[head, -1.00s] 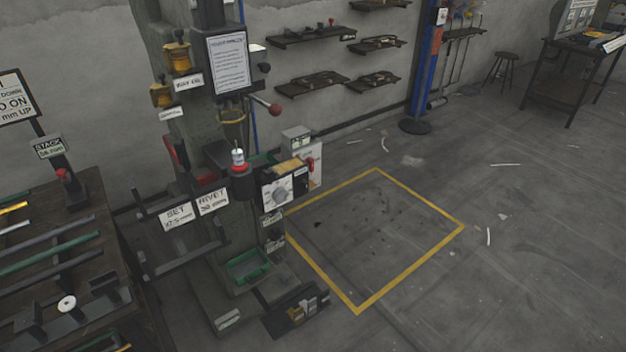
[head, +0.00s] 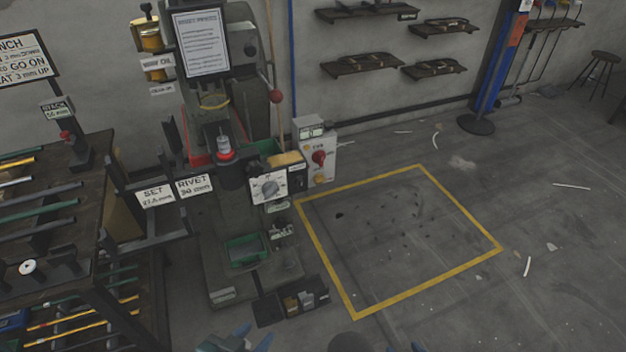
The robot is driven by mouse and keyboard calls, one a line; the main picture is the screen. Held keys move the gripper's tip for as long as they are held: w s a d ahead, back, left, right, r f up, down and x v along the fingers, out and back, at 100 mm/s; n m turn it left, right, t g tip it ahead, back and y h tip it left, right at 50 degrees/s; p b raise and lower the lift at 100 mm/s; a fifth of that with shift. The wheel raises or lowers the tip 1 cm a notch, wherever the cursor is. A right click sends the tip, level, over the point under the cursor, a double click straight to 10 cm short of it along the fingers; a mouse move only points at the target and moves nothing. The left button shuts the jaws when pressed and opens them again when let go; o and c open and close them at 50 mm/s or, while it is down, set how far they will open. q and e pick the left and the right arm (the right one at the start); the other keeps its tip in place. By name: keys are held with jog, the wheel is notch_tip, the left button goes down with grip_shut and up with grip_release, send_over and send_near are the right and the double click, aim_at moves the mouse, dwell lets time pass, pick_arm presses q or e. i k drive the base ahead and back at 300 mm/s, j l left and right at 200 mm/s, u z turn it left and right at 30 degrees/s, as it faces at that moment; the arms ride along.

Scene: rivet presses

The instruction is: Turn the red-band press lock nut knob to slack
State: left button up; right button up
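The press (head: 205,240) is a grey-green column machine at the left centre. A red band (head: 226,155) rings its dark spindle housing, with a pale metal cylinder (head: 223,143) standing above the band. A white panel with a round grey dial knob (head: 270,187) is on its right side. I cannot tell for certain which part is the lock nut knob, nor how it is set. My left gripper (head: 253,338) is at the bottom edge, below and well apart from the press, its fingertips parted. My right gripper (head: 404,348) barely shows at the bottom edge; its tips look parted and empty.
A white box with a red switch (head: 319,157) and a red-ball lever (head: 276,96) are beside the press. A rod rack (head: 90,215) stands at left. SET and RIVET signs (head: 174,192) stick out in front.

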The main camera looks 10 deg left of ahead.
aim_at(299, 181)
jog(key=i+l+u, duration=0.15)
jog(key=l, duration=0.35)
jog(key=i+l+u, duration=0.1)
jog(key=l, duration=0.4)
jog(key=i+l+u, duration=0.15)
jog(key=l, duration=0.35)
jog(key=i+l+u, duration=0.15)
jog(key=l, duration=0.35)
jog(key=i+j, duration=0.15)
jog(key=i, duration=0.25)
